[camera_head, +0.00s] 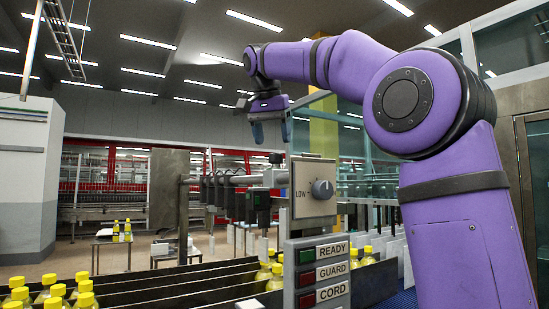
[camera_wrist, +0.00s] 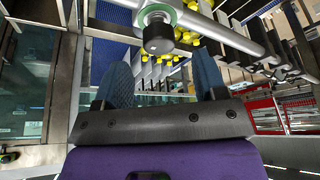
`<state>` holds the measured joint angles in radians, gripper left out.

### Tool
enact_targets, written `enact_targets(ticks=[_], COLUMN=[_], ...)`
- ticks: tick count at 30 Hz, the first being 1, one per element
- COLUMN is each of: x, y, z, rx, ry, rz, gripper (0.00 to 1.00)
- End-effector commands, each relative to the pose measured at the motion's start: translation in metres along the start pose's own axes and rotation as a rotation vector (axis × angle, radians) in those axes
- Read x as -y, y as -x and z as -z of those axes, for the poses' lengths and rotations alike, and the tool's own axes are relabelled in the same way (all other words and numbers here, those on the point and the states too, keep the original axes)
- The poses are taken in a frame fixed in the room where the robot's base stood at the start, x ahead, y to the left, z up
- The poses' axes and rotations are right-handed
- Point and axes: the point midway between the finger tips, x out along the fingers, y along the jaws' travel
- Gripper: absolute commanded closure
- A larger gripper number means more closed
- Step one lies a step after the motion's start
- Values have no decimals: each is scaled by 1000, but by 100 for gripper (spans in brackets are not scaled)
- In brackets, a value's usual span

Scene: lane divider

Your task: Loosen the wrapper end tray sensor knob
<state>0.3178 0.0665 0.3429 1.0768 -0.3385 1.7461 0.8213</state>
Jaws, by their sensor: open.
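My gripper (camera_head: 271,137) is raised above the lanes in the head view, its blue fingers pointing down. In the wrist view my gripper (camera_wrist: 164,62) is open and empty, a finger on each side. A dark round knob with a green ring (camera_wrist: 158,35) sits on a grey metal bar beyond the fingertips, apart from them. In the head view a grey dial (camera_head: 322,189) on a metal box marked LOW stands below and right of my gripper, not touched. No label shows which of these is the wrapper end tray sensor knob.
A label post (camera_head: 317,275) reading READY, GUARD and CORD stands under the box. Dark lane dividers (camera_head: 170,284) run between yellow-capped bottles (camera_head: 84,287). Several dark units hang from a rail (camera_head: 225,181) left of the box. A small table (camera_head: 112,241) stands behind.

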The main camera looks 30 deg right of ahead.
Motion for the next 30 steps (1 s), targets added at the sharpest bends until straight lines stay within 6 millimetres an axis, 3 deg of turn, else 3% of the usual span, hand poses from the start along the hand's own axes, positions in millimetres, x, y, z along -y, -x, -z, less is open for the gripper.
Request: enact_targets(ticks=[9, 23, 27, 30], x=[0, 0, 0, 0], y=[-47, -57, -57, -57], z=[0, 0, 0, 0], rx=[1, 0, 0, 0], ry=[0, 0, 0, 0], rz=[-2, 0, 0, 0], gripper=[35, 35, 67, 84])
